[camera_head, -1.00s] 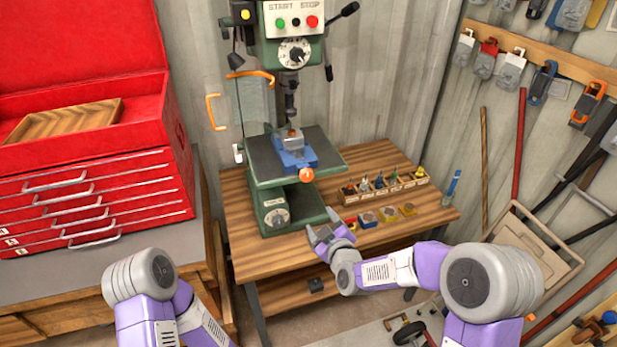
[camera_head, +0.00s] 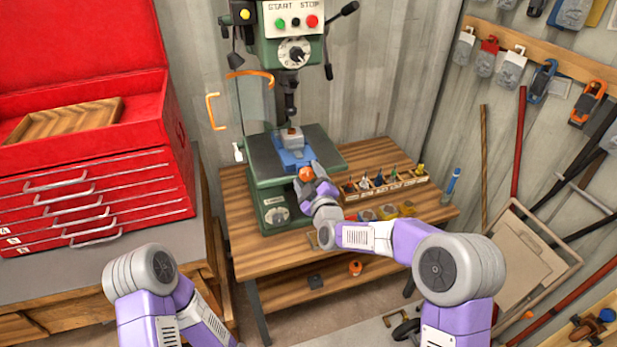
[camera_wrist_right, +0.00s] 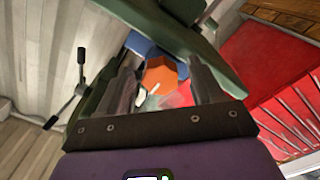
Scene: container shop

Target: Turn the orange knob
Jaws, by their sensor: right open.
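The orange knob (camera_head: 306,174) sits at the front of the blue vise (camera_head: 288,158) on the drill press table. In the right wrist view the knob (camera_wrist_right: 160,75) is a faceted orange shape with a pale mark, between the two fingers. My right gripper (camera_head: 308,180) is open, with its fingers at either side of the knob; I cannot tell whether they touch it. A grey block (camera_head: 290,136) sits in the vise. My left gripper is outside the views; only its arm shows at the lower left.
The green drill press (camera_head: 267,180) stands on the wooden workbench (camera_head: 236,217). A rack of small bits (camera_head: 385,186) and several small coloured blocks are to the right of my right gripper. A red tool chest (camera_head: 100,200) stands at left.

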